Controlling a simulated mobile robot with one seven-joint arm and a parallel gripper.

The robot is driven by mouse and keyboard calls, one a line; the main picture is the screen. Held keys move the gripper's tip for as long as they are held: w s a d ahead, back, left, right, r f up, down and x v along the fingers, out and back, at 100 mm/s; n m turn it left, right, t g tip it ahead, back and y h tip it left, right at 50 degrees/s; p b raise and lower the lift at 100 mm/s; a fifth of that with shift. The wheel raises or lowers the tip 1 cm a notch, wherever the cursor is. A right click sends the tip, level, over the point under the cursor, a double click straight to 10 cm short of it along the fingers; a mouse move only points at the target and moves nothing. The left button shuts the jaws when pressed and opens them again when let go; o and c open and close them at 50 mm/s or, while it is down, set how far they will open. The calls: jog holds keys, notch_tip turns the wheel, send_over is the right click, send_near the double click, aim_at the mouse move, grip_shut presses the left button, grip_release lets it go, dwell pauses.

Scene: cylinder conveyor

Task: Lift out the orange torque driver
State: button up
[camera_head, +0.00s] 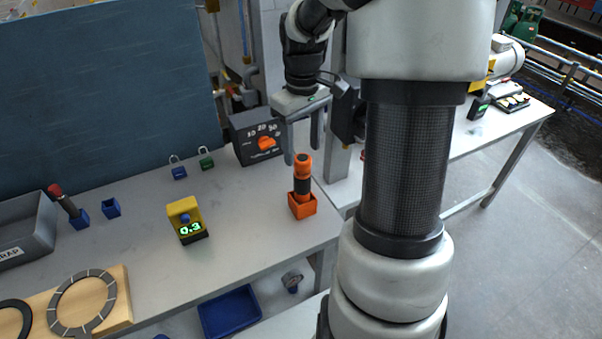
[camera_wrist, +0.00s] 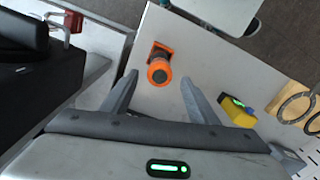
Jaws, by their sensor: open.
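The orange torque driver (camera_head: 303,176) stands upright in a small orange holder (camera_head: 302,207) near the right end of the grey bench. It has an orange top and a black middle band. In the wrist view the driver (camera_wrist: 159,72) shows end-on, beyond and between my fingertips, with part of the orange holder (camera_wrist: 163,49) behind it. My gripper (camera_head: 303,158) is open and empty, its fingers pointing down just above and behind the driver. In the wrist view my gripper (camera_wrist: 157,78) shows both fingers spread wide. Neither finger visibly touches the driver.
A dark box with an orange dial (camera_head: 257,137) stands close behind the driver. A yellow gauge with a green readout (camera_head: 186,220) is to its left. Two padlocks (camera_head: 206,158), a blue holder with a red-handled tool (camera_head: 70,207) and a grey scrap bin (camera_head: 25,228) stand further left.

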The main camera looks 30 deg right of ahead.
aim_at(302, 178)
notch_tip(302, 178, down, 11)
jog(key=shift+r+b, duration=0.1)
jog(key=shift+b, duration=0.3)
grip_shut()
jog(key=c, duration=0.7)
grip_release()
jog(key=shift+r, duration=0.1)
jog(key=c, duration=0.5)
